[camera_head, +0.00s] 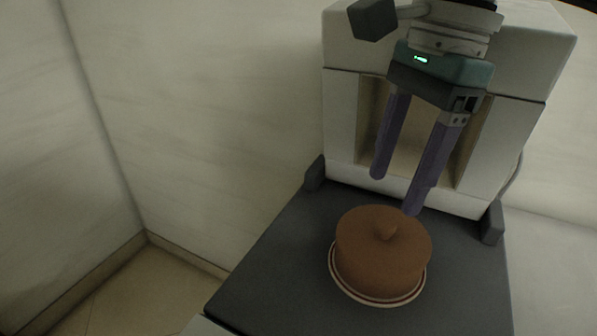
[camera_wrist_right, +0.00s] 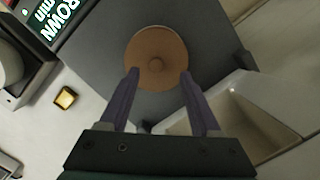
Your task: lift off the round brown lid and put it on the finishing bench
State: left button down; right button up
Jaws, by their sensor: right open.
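The round brown lid (camera_head: 383,245) with a small knob on top covers a pale plate with a dark stripe (camera_head: 372,301) on the dark grey surface. In the right wrist view the lid (camera_wrist_right: 156,72) lies just beyond the fingertips, its knob between them. My right gripper (camera_head: 395,192) is open and empty, its two purple fingers pointing down above and behind the lid, apart from it. The same right gripper (camera_wrist_right: 159,80) shows in its wrist view with fingers spread. My left gripper is not in view. No finishing bench can be made out for certain.
A white machine with a recessed opening (camera_head: 415,135) stands behind the dark grey surface (camera_head: 285,255). The wrist view shows a green sign with white letters (camera_wrist_right: 50,22) and a small yellow square item (camera_wrist_right: 65,98). Pale walls stand at the left.

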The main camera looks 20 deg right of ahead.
aim_at(387, 221)
jog(key=f, duration=0.4)
jog(key=shift+s+a, duration=0.1)
jog(key=shift+s, duration=0.25)
jog(key=shift+w+a+f, duration=0.1)
jog(key=shift+f, duration=0.4)
grip_shut()
